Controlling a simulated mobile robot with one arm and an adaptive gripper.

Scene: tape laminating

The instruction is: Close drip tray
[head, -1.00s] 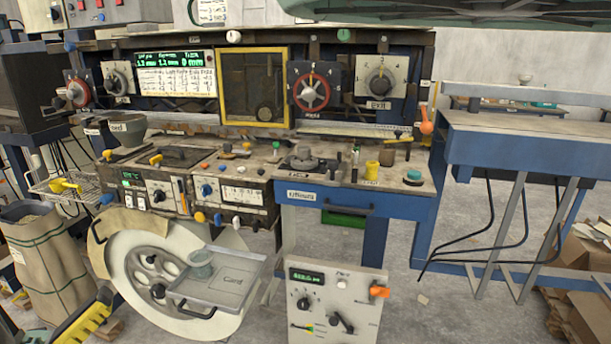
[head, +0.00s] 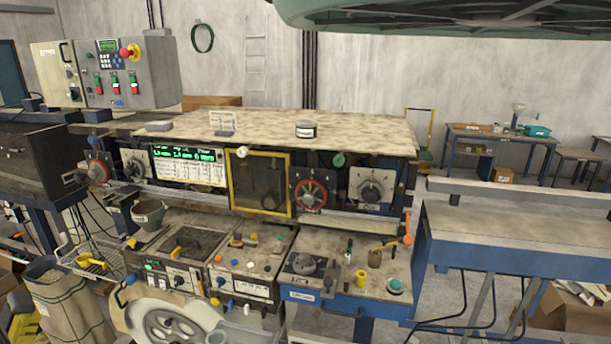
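I cannot pick out a part that is clearly the drip tray in the head view. The machine's blue front edge (head: 375,305) carries a white label (head: 300,296), and the area below it is mostly cut off by the bottom of the picture. The top of the large pale wheel (head: 165,325) shows at the bottom left. My gripper is not in view.
The machine's upper panel holds a yellow-framed window (head: 258,182) and a red handwheel (head: 311,194). A blue bench (head: 500,240) stands to the right. A sack (head: 65,305) stands at the lower left. Some grey floor shows between machine and bench.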

